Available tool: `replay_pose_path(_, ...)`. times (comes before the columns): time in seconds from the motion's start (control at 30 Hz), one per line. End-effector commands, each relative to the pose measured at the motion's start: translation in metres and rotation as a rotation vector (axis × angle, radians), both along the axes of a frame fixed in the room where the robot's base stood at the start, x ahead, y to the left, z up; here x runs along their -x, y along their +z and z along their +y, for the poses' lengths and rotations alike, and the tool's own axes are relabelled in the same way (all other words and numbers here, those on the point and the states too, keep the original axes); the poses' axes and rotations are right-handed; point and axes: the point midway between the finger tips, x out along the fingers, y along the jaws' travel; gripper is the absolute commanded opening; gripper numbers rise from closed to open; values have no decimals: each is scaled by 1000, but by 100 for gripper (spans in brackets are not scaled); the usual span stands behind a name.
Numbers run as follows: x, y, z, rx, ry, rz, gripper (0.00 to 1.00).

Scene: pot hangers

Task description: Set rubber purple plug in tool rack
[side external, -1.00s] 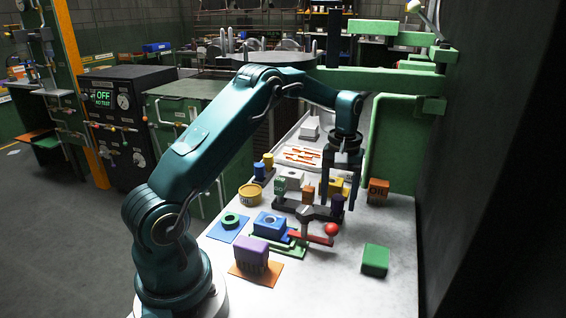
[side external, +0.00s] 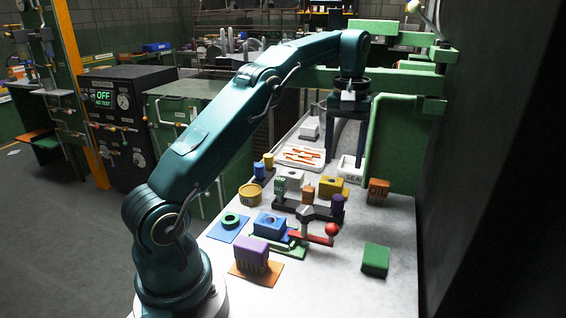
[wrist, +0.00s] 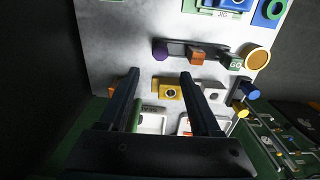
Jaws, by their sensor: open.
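The purple plug (side external: 338,203) stands upright at the right end of the dark tool rack (side external: 318,214), beside an orange plug (side external: 308,194) and a green plug (side external: 280,189). In the wrist view the purple plug (wrist: 160,50) is at the end of the rack (wrist: 178,48), apart from my fingers. How deep it sits cannot be told. My gripper (side external: 347,150) is open and empty, raised behind the rack near the back of the bench. In the wrist view its two fingers (wrist: 158,75) are spread with nothing held between them.
A yellow block (side external: 333,184), white bin (side external: 350,170) and orange OIL block (side external: 378,187) stand behind the rack. A red-knobbed lever (side external: 332,230) and blue block (side external: 270,225) are in front. Green pipework (side external: 400,150) flanks the right. The front right bench is mostly clear around a green block (side external: 375,260).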

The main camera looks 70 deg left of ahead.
Motion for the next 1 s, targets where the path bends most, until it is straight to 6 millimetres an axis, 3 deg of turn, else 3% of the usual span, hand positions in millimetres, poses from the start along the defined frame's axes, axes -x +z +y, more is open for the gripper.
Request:
replay_pose_path(0.37, 1, 13, -1, -1, -2, -2, 64)
replay_pose_path(0.57, 6, 34, -15, -15, -64, -39, 64)
replay_pose_path(0.8, 34, 70, -54, -56, -237, -141, 64)
replay_pose_path(1.0, 74, 81, -85, -92, -384, -229, 64)
